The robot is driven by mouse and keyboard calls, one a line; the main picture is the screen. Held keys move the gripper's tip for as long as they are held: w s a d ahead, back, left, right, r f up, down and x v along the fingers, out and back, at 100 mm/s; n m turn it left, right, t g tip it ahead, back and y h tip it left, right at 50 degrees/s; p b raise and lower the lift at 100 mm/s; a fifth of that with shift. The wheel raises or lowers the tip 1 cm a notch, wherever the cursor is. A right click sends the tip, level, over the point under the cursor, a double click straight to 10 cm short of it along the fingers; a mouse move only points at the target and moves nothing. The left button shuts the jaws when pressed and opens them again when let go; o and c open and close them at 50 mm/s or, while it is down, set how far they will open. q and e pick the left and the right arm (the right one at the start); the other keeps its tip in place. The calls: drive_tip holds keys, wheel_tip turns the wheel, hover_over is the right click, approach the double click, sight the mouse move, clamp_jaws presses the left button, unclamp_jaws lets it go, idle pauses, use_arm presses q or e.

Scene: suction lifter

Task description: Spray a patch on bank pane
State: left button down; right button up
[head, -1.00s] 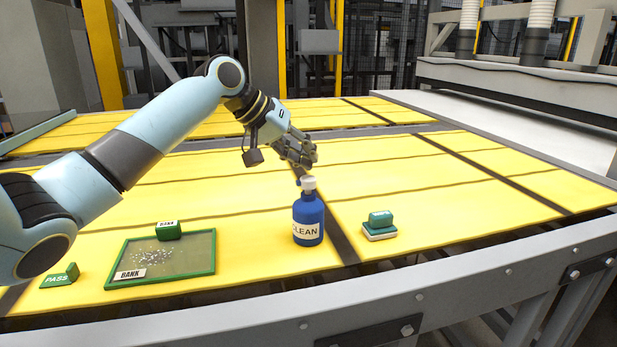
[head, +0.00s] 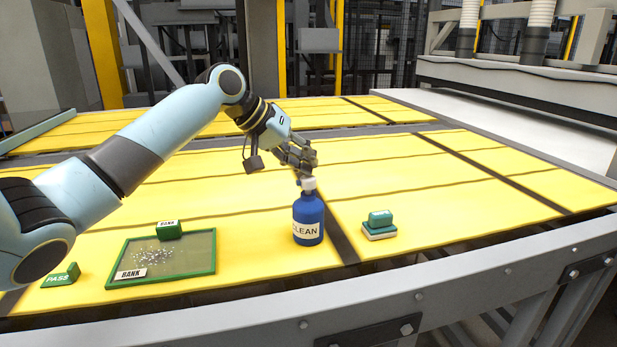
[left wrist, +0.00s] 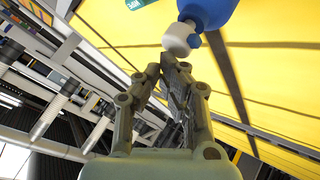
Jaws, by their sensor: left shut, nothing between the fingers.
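The bank pane (head: 190,258) is a grey pane in a green frame, lying at the front left of the yellow table. It carries a "BANK" label, a speckled whitish patch (head: 152,257) and a small green block (head: 168,230) at its far edge. A blue "CLEAN" spray bottle (head: 308,222) with a white top stands upright to the right of the pane. My left gripper (head: 306,172) is shut and empty, just above and behind the bottle's top. In the left wrist view the shut fingertips (left wrist: 172,62) are close to the white cap (left wrist: 180,38). My right gripper is not in view.
A teal and white block-like tool (head: 379,226) sits right of the bottle. A green "PASS" block (head: 62,275) stands left of the pane. The yellow surface (head: 450,215) at the right is clear. A grey metal rail (head: 450,280) runs along the front.

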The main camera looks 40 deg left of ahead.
sight(306, 176)
use_arm(q)
drive_tip(key=shift+f, duration=0.6)
idle(0.3)
drive_tip(key=shift+r, duration=0.1)
drive_tip(key=shift+r+p, duration=1.05)
drive_tip(key=shift+p, duration=0.15)
wheel_tip(306, 176, up, 6)
drive_tip(key=p, duration=0.7)
drive_tip(key=shift+f, duration=0.1)
